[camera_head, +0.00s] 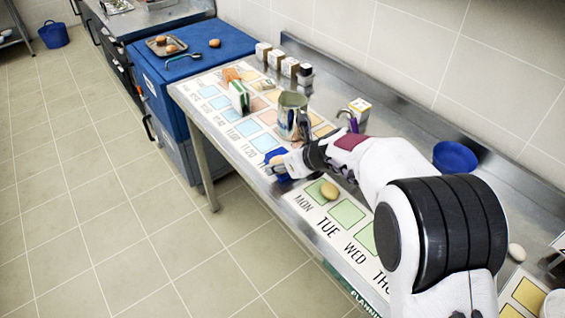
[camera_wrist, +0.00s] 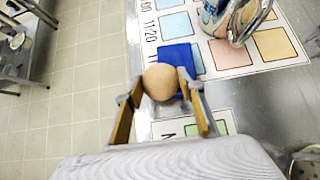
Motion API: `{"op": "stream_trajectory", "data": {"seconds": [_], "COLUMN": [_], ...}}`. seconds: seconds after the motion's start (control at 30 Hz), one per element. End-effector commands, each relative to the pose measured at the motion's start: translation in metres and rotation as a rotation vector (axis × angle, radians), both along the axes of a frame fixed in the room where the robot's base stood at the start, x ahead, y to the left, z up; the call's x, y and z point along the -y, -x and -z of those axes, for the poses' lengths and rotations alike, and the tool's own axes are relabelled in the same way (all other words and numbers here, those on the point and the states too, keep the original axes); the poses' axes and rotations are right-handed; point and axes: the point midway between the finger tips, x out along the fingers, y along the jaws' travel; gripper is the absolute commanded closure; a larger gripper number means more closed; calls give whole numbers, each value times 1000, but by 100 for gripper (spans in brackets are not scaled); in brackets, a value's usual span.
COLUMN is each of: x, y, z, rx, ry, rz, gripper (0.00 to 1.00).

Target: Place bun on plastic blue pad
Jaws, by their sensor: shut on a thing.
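My gripper (camera_wrist: 161,84) is shut on a round tan bun (camera_wrist: 160,80), which sits between its two fingertips in the wrist view. The blue pad (camera_wrist: 177,54) lies on the printed planner sheet just beyond the bun, and the bun covers its lower left part. I cannot tell whether the bun touches the pad or hangs above it. In the head view, my gripper (camera_head: 279,165) is at the table's front edge, over the blue pad (camera_head: 285,153), which is partly hidden by the gripper.
A metal pitcher (camera_head: 291,115) stands close behind the gripper. Small boxes (camera_head: 275,59) line the back, and a blue bowl (camera_head: 455,156) sits right. A blue cabinet (camera_head: 190,65) adjoins the far end.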

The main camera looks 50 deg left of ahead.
Motion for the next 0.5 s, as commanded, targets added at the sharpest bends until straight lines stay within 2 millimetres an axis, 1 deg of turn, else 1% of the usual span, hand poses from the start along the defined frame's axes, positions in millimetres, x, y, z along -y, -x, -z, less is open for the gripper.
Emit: {"op": "stream_trajectory", "data": {"seconds": [0.4,0.43,0.47,0.5], "x": [0,0,0,0], "y": [0,0,0,0], "z": [3,3,3,3], "rx": [0,0,0,0], "ry": [0,0,0,0], "rz": [0,0,0,0], "gripper": [81,57,49,45]}}
